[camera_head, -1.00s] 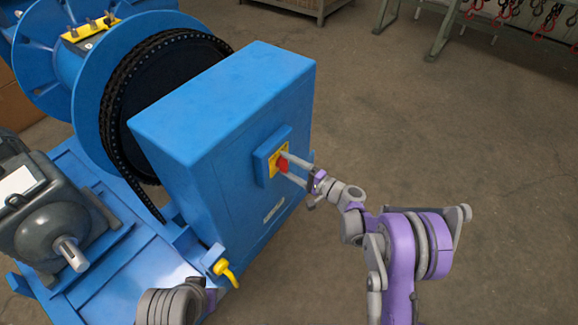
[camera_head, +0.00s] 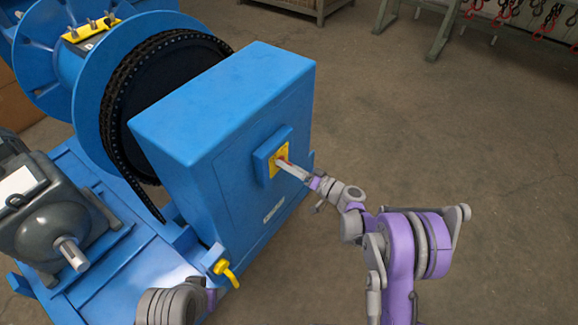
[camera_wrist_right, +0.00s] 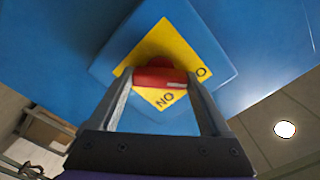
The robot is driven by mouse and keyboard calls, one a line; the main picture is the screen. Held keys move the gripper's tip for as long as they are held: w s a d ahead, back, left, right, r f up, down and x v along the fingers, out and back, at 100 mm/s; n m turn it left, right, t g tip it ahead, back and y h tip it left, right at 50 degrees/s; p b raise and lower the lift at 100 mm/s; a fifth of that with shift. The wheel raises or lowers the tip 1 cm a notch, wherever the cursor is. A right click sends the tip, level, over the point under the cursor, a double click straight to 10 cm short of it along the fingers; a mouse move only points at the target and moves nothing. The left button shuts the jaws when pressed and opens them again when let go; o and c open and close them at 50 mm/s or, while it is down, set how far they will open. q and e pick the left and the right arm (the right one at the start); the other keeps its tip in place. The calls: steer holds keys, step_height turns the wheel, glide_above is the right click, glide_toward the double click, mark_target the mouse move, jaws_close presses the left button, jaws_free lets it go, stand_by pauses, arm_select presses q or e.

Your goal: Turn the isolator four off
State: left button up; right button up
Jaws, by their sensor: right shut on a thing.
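The isolator is a red rotary handle on a yellow plate (camera_head: 276,157), set in a small blue box on the side of the large blue housing (camera_head: 240,180). My right gripper (camera_wrist_right: 160,82) is shut on the red handle (camera_wrist_right: 160,77), one finger on each side. In the right wrist view the handle lies diagonal to the edges of the yellow plate (camera_wrist_right: 190,45), which bears the marks ON and O. In the head view my right gripper (camera_head: 283,162) hides most of the handle.
A chain wheel (camera_head: 165,90) stands behind the housing and a grey motor (camera_head: 55,225) at the left. The floor right of the housing is clear.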

steer(key=shift+n, duration=0.5)
steer(key=o, duration=1.2)
steer(key=p+v, duration=0.1)
steer(key=v, duration=1)
